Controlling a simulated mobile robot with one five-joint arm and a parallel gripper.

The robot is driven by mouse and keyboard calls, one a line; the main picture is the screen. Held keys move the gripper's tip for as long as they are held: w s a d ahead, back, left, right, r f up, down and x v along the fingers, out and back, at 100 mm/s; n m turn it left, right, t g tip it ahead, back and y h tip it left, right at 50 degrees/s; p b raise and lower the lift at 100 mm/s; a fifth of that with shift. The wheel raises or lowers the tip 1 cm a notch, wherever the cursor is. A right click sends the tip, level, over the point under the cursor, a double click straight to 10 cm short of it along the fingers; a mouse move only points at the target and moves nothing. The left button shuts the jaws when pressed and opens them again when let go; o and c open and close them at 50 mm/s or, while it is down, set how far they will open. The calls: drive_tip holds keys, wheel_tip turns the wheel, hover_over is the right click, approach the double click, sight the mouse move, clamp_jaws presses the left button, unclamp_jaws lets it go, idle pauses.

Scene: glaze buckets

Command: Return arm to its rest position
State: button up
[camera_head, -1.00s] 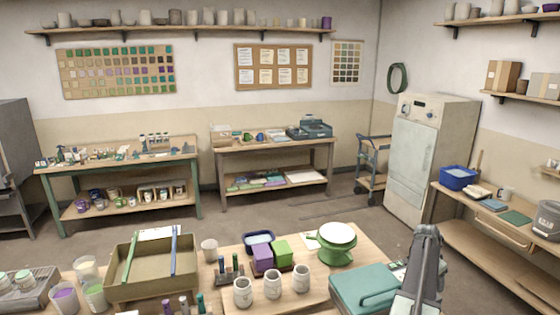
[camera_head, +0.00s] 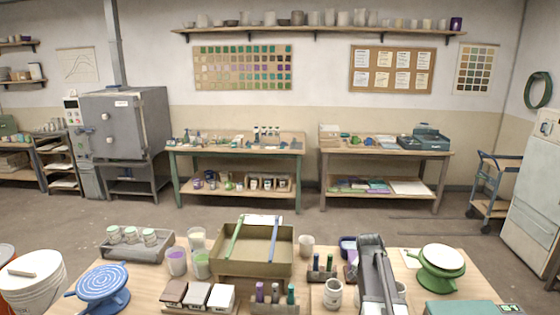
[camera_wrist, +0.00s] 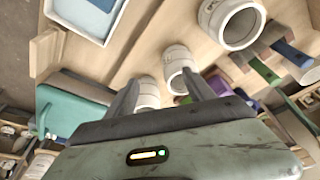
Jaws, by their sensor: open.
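My gripper (camera_wrist: 160,77) is open in the wrist view, its two dark fingers apart with nothing held between them. White jars (camera_wrist: 178,65) show beyond the fingertips; I cannot tell how far off they are. In the head view my arm rises at the lower centre right, above the front worktable (camera_head: 460,290). It hides part of the white jars there; one jar (camera_head: 332,294) shows just left of it. My fingertips are not clear in the head view.
An olive tray (camera_head: 252,268) stands left of my arm. A green turntable with a white top (camera_head: 442,260) and a teal box (camera_head: 465,308) are to the right. A blue turntable (camera_head: 102,287) and white bucket (camera_head: 34,280) are at left. Open floor lies behind the table.

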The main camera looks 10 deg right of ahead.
drive_tip(key=s+a+n, duration=0.1)
drive_tip(key=a+n, duration=0.1)
drive_tip(key=a, duration=0.5)
drive_tip(key=s+a+n+y, duration=0.1)
drive_tip(key=a, duration=0.7)
drive_tip(key=s+a+n, duration=0.2)
drive_tip(key=a, duration=0.5)
drive_tip(key=shift+a+f+n+y, duration=0.3)
drive_tip(key=shift+f, duration=0.05)
drive_tip(key=shift+n+g, duration=0.4)
drive_tip(key=shift+n, duration=0.4)
drive_tip(key=s+a, duration=0.1)
drive_tip(key=a, duration=0.1)
drive_tip(key=s+a, duration=0.2)
drive_tip(key=shift+s+a+f+n+g+y, duration=0.1)
drive_tip(key=shift+s+a+n+g+y, duration=0.15)
drive_tip(key=shift+s+n, duration=0.5)
drive_tip(key=shift+s+a+n+g+y, duration=0.15)
drive_tip(key=shift+s+a+n, duration=0.25)
drive_tip(key=shift+s, duration=0.6)
drive_tip(key=shift+s+a+f+n+g+y, duration=0.1)
drive_tip(key=shift+s+a+n+g+y, duration=0.15)
drive_tip(key=shift+s+n, duration=0.5)
